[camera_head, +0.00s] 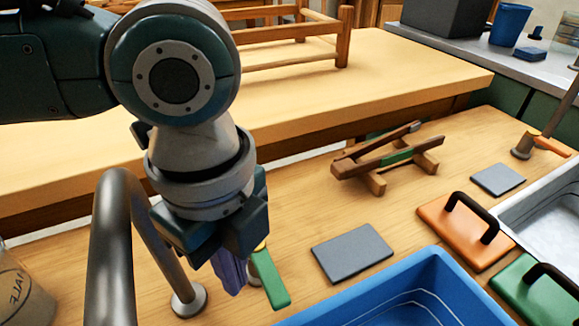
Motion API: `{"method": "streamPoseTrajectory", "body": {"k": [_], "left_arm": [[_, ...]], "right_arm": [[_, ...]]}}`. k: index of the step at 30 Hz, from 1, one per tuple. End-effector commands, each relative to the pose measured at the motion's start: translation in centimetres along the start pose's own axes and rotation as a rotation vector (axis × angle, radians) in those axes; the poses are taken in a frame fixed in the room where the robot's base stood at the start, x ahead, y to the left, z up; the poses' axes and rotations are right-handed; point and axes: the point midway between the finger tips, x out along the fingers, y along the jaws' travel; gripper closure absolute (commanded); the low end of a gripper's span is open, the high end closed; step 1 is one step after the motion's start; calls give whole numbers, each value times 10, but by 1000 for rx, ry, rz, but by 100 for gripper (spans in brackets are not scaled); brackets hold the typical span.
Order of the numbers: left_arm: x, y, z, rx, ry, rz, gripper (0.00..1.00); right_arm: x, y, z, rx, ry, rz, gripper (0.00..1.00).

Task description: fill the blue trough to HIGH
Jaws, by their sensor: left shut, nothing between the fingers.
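The blue trough (455,268) is at the bottom, cut off by the frame edge. Pale lines run around its inner walls; I cannot tell whether there is water in it. A curved metal tap pipe (112,235) stands left of it, its near end out of frame. A green lever (269,280) sits right of the pipe's foot. My left gripper (229,272) points down right beside the green lever, shut and empty. A purple ribbed part shows at its tip; I cannot tell whether it touches the lever. My right gripper is not in view.
A grey plate (351,251) lies behind the trough, a wooden rack (392,160) beyond it. To the right are an orange lid (462,232), a green lid (540,298), a pale trough (548,215) and a tap with an orange lever (552,146).

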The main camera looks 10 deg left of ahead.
Motion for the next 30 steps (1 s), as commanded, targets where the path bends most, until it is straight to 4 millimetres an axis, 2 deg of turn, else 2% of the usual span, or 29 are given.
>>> {"method": "streamPoseTrajectory", "body": {"k": [17,30], "left_arm": [[2,0,0,0,0,0,100],[30,0,0,-1,0,1,100]], "right_arm": [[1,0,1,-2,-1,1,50],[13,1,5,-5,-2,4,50]]}}
